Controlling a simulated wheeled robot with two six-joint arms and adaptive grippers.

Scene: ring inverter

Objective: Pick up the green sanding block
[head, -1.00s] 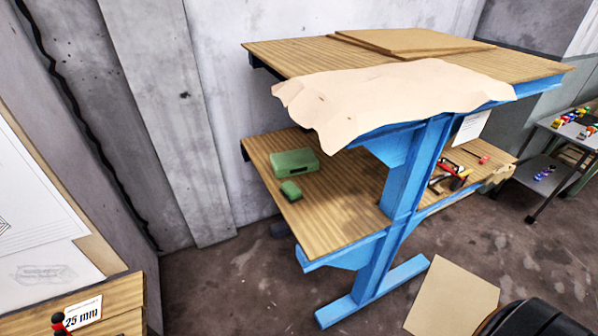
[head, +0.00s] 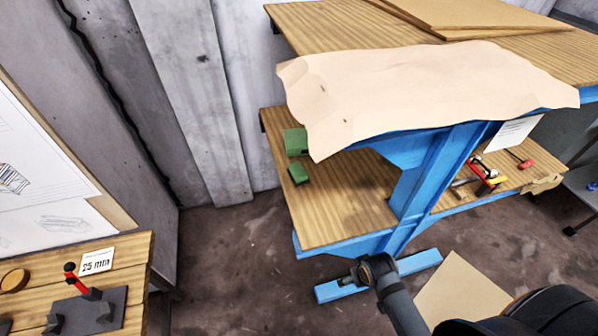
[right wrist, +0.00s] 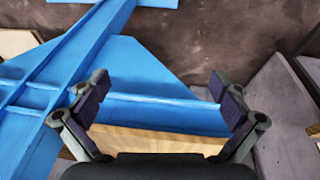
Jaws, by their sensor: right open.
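The small green block (head: 298,174), which looks like the sanding block, lies on the lower wooden shelf (head: 340,205) near its left end in the head view. A larger green box (head: 295,141) sits just behind it, partly hidden by the hanging sheet. My right arm enters the head view at bottom right, in front of the shelf and apart from the block. In the right wrist view my right gripper (right wrist: 164,92) is open and empty, facing the blue frame (right wrist: 150,75) and a strip of wood. No green block shows there. My left gripper is not in view.
A pale sheet (head: 430,92) drapes over the upper bench top and overhangs the shelf. A blue leg (head: 435,175) stands right of the block, with tools (head: 485,178) beyond it. A wooden table (head: 130,270) stands at left. The shelf's front middle is clear.

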